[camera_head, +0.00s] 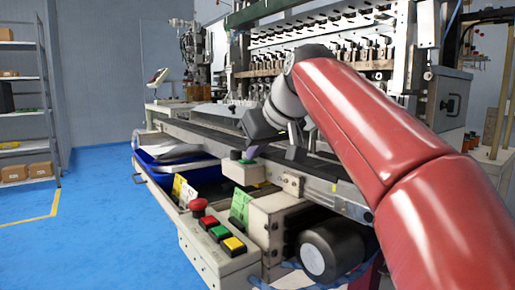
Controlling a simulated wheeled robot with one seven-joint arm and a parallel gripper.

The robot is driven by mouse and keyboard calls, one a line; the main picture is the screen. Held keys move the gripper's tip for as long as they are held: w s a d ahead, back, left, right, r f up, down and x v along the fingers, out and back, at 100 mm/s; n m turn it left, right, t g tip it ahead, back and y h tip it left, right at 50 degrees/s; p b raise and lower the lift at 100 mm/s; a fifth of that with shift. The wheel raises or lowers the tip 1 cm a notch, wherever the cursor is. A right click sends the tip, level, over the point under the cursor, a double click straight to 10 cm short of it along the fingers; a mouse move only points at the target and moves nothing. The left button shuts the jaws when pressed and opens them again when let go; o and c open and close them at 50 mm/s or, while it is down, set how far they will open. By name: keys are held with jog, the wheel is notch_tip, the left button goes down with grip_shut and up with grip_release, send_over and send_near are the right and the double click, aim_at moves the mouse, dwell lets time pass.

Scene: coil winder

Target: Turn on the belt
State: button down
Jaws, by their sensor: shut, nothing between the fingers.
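The coil winder's dark belt (200,137) runs along the machine's front edge. Below it a beige control box (205,250) carries a red mushroom button (198,206), a green button (220,233), a red button (208,222) and a yellow button (233,245). My gripper (251,152) is shut and empty, pointing down just above or behind this small box. I cannot tell whether it touches it. Its fingertips are small and partly unclear.
A blue bin (150,172) hangs below the belt at left. A motor (332,250) sits under the belt at right. The winder's upright rows (320,45) stand behind. Shelves (25,100) stand far left, with clear blue floor between.

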jog(key=shift+s+a+f+g, duration=0.3)
jog(key=shift+s+a+f, duration=0.2)
jog(key=shift+a, duration=0.2)
jog(key=shift+r+p, duration=0.35)
notch_tip(320, 180, up, 4)
jog(key=p, duration=0.4)
jog(key=shift+a+r, duration=0.1)
jog(key=p+v, duration=0.1)
jog(key=v, duration=0.9)
jog(key=shift+s, duration=0.2)
